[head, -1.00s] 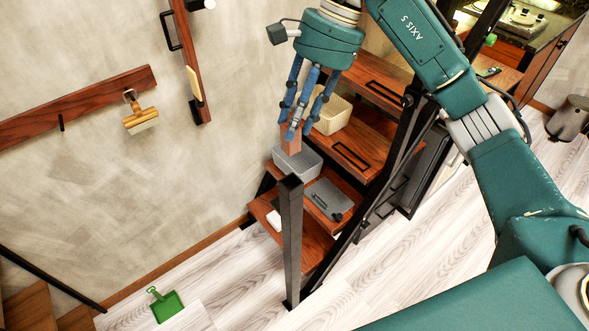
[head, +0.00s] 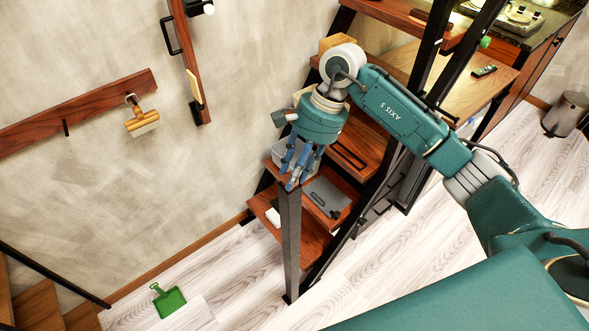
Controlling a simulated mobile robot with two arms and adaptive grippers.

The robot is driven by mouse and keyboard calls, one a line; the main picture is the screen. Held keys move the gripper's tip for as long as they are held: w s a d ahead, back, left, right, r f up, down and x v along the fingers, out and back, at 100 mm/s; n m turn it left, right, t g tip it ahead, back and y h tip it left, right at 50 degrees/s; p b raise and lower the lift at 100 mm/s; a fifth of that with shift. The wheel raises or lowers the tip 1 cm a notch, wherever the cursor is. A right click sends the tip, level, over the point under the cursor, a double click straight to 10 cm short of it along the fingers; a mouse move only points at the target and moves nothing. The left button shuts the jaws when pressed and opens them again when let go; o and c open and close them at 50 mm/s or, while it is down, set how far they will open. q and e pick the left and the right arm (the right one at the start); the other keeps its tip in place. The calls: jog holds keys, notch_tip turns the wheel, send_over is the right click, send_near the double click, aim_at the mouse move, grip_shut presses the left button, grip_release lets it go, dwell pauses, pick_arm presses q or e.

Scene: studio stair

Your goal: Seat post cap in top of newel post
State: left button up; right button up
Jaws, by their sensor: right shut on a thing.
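The newel post (head: 290,240) is a dark, square, upright post at the front of the stair. My right gripper (head: 292,183) points down at the post's top, its blue fingers shut on the post cap (head: 281,177). The cap is a small reddish-brown wooden piece, mostly hidden by the fingers. It is at the top of the post; I cannot tell whether it is seated in it or just above it. My left gripper is not in view.
Wooden stair treads (head: 300,236) with a grey case (head: 325,196) and a grey bin rise behind the post. A green dustpan (head: 168,301) lies on the floor at lower left. A brush (head: 141,120) hangs on the wall.

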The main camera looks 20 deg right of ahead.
jog(key=shift+f, duration=0.1)
jog(key=o, duration=1.2)
jog(key=shift+c, duration=0.2)
